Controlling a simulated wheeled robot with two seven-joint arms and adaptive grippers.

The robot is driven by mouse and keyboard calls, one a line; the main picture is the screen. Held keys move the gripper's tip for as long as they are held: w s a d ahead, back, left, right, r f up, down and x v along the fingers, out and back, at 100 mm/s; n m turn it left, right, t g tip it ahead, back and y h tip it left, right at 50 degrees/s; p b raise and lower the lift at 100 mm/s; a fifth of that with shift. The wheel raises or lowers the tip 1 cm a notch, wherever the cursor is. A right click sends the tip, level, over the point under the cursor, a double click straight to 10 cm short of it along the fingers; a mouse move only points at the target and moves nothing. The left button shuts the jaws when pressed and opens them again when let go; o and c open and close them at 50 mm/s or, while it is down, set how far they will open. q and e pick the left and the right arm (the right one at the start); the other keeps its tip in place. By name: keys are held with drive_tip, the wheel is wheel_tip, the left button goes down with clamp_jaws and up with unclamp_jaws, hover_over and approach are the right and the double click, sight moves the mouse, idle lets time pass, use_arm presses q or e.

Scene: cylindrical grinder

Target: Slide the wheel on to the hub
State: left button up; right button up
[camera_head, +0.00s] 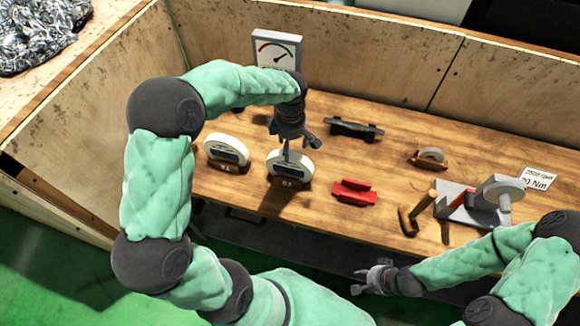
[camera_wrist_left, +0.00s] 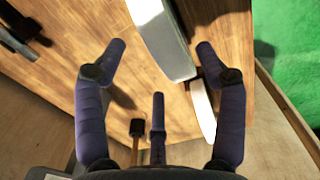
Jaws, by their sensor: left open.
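Two white wheels stand upright in wooden holders on the bench: the left wheel (camera_head: 222,147), and the right wheel (camera_head: 279,160) with a blue label. In the left wrist view the near wheel (camera_wrist_left: 163,40) lies ahead of the open fingers (camera_wrist_left: 160,68), and another wheel (camera_wrist_left: 203,110) is partly behind the right finger. The grinder at the right has a grey disc with a protruding hub (camera_head: 503,201). My right gripper (camera_head: 366,279) looks open and empty, off the bench's front edge.
A hammer (camera_head: 419,212) and a red block (camera_head: 353,192) lie between the wheels and the grinder. Wooden walls (camera_head: 360,50) enclose the bench.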

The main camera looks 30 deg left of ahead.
sight(290, 151)
use_arm(q)
wheel_tip(290, 151, down, 5)
drive_tip(key=shift+s+r+b, duration=0.1)
drive_tip(key=shift+b, duration=0.2)
clamp_jaws()
drive_tip(key=shift+r, duration=0.1)
